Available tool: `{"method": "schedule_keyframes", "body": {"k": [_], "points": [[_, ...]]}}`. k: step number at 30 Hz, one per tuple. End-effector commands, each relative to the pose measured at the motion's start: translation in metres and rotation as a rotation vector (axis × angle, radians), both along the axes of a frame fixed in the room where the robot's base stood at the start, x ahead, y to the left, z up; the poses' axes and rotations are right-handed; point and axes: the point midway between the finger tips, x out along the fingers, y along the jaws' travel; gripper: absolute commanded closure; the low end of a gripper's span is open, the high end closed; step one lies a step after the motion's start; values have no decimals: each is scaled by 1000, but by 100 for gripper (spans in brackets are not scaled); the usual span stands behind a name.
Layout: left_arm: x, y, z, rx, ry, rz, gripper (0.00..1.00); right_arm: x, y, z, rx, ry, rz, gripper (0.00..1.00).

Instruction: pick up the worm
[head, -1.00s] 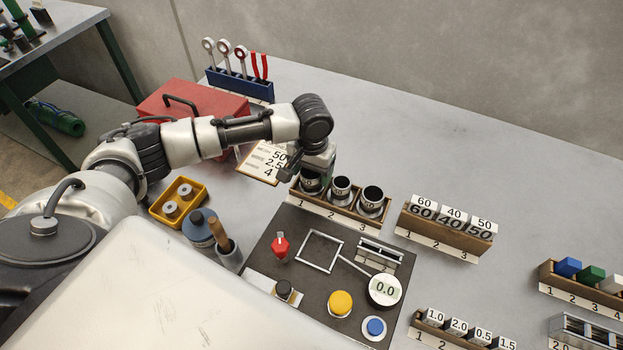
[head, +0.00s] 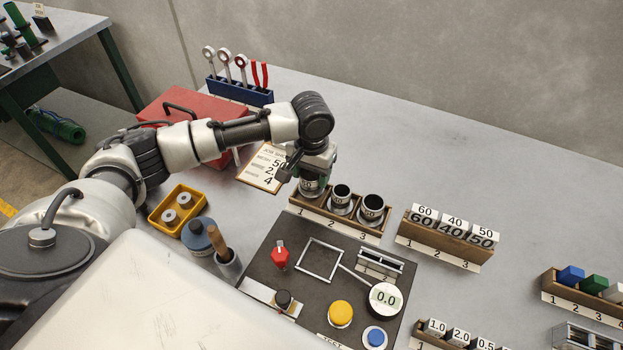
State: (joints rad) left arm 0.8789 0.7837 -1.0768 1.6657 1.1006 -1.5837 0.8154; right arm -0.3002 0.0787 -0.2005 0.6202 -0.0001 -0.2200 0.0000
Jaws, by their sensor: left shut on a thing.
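A wooden rack (head: 350,225) with slots marked 1, 2 and 3 holds short dark metal cylinders with round openings, which look like the worms. My left gripper (head: 313,176) points down over slot 1 and is shut on the upper part of the worm (head: 311,187) there. Its fingers hide much of that worm. It still sits at the rack, and I cannot tell whether it is lifted at all. The worms in slot 2 (head: 341,198) and slot 3 (head: 373,209) stand upright beside it. My right gripper is out of view.
A dark board (head: 265,262) with a red knob, yellow and blue buttons and a dial (head: 386,299) lies in front of the rack. A card (head: 262,168) and a red toolbox (head: 180,102) lie left. A block rack (head: 440,243) stands right. The back right table is clear.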

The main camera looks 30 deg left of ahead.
Motion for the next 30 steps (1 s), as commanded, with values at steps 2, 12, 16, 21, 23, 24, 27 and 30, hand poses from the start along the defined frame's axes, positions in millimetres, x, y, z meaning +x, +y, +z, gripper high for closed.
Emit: {"method": "schedule_keyframes", "body": {"k": [2, 12, 16, 21, 23, 24, 27, 30], "points": [[2, 0, 15, -3, -7, 1, 74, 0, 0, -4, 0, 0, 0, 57], [-52, -40, 56, -4, -3, -5, 74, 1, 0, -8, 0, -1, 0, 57], [-70, -54, 70, -3, -3, -5, 74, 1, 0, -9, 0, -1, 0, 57], [-86, -66, 82, -3, -2, -2, 74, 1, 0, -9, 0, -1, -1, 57], [-90, -68, 85, -2, -2, -2, 74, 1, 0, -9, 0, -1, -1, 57], [-91, -69, 86, -2, -2, 0, 74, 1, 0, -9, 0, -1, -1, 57], [-93, -70, 87, -2, -2, 1, 74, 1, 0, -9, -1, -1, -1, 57], [-93, -70, 87, -2, -2, 1, 74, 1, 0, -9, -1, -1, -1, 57]]}}
